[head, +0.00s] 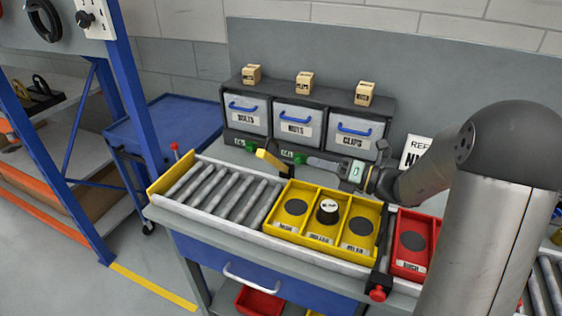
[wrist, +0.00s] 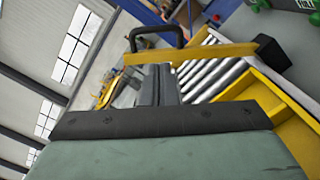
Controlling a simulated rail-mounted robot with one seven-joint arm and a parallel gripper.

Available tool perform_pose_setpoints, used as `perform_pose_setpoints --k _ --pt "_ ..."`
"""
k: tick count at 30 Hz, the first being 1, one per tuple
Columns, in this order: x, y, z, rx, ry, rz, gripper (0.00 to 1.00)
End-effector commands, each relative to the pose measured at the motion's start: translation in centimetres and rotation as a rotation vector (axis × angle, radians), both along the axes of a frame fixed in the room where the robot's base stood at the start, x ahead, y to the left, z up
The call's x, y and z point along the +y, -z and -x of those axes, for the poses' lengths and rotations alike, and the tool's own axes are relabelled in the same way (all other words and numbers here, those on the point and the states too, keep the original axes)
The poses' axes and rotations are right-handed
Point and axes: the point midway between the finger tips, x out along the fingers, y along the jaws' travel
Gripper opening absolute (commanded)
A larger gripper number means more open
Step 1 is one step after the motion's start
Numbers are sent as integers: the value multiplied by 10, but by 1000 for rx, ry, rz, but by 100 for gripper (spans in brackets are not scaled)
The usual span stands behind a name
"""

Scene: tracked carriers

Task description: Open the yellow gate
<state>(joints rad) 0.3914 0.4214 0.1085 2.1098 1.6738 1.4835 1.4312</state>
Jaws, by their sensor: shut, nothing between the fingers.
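The yellow gate (head: 270,160) shows in the head view as a short yellow bar above the back edge of the conveyor, by the roller end of the yellow tray. In the wrist view the yellow gate (wrist: 185,53) crosses just beyond my fingertips, with a black block (wrist: 272,55) at its right end and a black loop handle (wrist: 155,36) at its left. My gripper (head: 311,161) is shut and empty, pointing left toward the bar. It also shows in the wrist view (wrist: 158,72). I cannot tell whether the fingertips touch the bar.
Labelled bins (head: 298,128) stand behind. A black bar with a red knob (head: 377,294) is at the tray's right.

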Motion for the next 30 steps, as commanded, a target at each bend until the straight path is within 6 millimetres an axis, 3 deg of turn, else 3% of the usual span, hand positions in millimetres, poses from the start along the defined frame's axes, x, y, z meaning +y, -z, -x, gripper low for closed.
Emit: perform_pose_setpoints --k 16,30 --pt "79 -5 -35 0 -4 -2 0" --pt "90 -4 -40 -1 -1 -1 0"
